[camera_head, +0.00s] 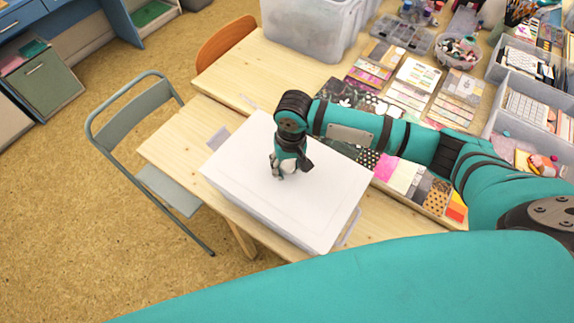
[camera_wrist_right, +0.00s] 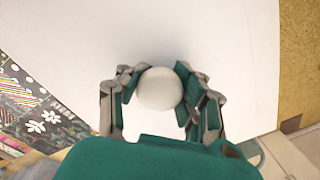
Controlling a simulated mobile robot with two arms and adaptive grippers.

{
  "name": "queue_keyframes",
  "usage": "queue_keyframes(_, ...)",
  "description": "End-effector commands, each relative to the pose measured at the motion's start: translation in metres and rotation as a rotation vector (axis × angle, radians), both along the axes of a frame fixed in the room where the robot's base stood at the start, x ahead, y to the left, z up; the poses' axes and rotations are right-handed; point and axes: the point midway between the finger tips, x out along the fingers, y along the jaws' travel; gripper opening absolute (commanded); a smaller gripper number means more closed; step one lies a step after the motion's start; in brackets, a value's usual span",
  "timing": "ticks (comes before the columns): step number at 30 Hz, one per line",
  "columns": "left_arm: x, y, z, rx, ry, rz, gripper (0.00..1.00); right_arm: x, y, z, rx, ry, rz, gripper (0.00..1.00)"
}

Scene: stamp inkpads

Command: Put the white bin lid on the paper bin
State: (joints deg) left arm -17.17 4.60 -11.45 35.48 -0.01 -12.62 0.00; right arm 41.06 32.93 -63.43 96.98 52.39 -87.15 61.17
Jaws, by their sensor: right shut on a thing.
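The white bin lid (camera_head: 318,205) is a flat rectangle with a round white knob (camera_wrist_right: 160,88) on top. It is over the translucent paper bin (camera_head: 262,226) at the table's front edge and covers most of it. A little of the bin shows along the near side and at the right corner. I cannot tell whether the lid is fully seated or slightly raised. My right gripper (camera_head: 283,171) points down and is shut on the knob, with a finger on each side of it in the right wrist view. My left gripper is not in view.
Patterned paper sheets (camera_head: 405,175) lie right of the bin. A large clear box (camera_head: 305,30) stands at the back, and craft trays (camera_head: 520,105) fill the right side. A grey-green folding chair (camera_head: 165,185) stands left of the table. Bare wood (camera_head: 180,140) lies left of the bin.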

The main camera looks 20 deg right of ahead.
Motion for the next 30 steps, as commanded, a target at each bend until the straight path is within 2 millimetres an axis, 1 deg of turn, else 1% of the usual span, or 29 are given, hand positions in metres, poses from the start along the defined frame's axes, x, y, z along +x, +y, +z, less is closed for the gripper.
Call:
queue_keyframes(11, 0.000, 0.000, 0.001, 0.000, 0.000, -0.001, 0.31, 0.000, 0.000, 0.000, 0.001, 0.000, 0.000, 0.00)
queue_keyframes(30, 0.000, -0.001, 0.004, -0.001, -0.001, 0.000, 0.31, 0.000, 0.000, -0.010, 0.002, 0.000, 0.000, 0.00)
